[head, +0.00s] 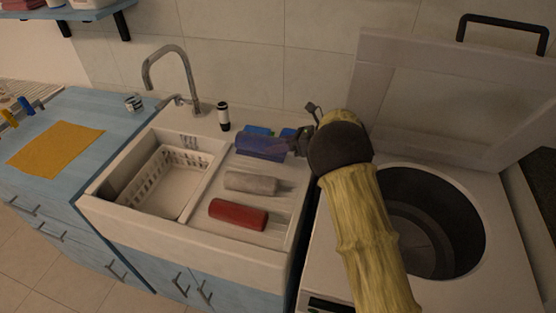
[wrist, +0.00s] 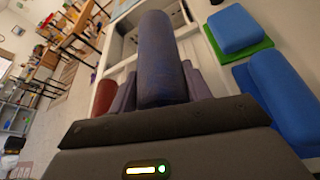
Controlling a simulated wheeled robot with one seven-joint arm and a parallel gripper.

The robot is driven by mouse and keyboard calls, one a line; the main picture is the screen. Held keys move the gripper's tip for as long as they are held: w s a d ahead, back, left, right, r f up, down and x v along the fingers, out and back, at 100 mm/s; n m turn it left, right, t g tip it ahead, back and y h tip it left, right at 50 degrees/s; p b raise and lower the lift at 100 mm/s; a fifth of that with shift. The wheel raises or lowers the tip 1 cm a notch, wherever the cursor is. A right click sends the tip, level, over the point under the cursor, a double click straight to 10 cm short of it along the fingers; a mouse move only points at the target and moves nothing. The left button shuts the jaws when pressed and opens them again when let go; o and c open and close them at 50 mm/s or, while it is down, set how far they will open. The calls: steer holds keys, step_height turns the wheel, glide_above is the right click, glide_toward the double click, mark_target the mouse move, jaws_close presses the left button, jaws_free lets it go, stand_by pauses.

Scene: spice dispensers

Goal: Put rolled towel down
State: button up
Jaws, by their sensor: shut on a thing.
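A dark blue rolled towel (head: 262,147) is in my gripper (head: 293,141), over the back of the ribbed drainboard beside the sink. In the wrist view the rolled towel (wrist: 161,60) points straight away from the dark gripper (wrist: 165,116), which is shut on its near end. The head view does not clearly show whether the towel touches the drainboard. A grey roll (head: 250,183) and a red roll (head: 238,214) lie on the drainboard in front of it, roughly parallel to it.
Blue blocks, one on a green pad (wrist: 248,52), lie behind the held towel. A white basket (head: 166,178) sits in the sink, left. A dark bottle (head: 223,116) stands at the back ledge. An open top-loading washer (head: 435,225) is right.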

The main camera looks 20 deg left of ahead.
mark_target(278, 171)
step_height(278, 171, down, 2)
steer(key=shift+s+f, duration=0.1)
steer(key=shift+f, duration=0.05)
steer(key=shift+s+a, duration=0.1)
steer(key=shift+s, duration=0.05)
steer(key=shift+f, duration=0.15)
steer(key=f, duration=0.4)
steer(key=shift+w+f+p, duration=0.2)
steer(key=shift+p, duration=0.2)
steer(key=shift+s+r, duration=0.1)
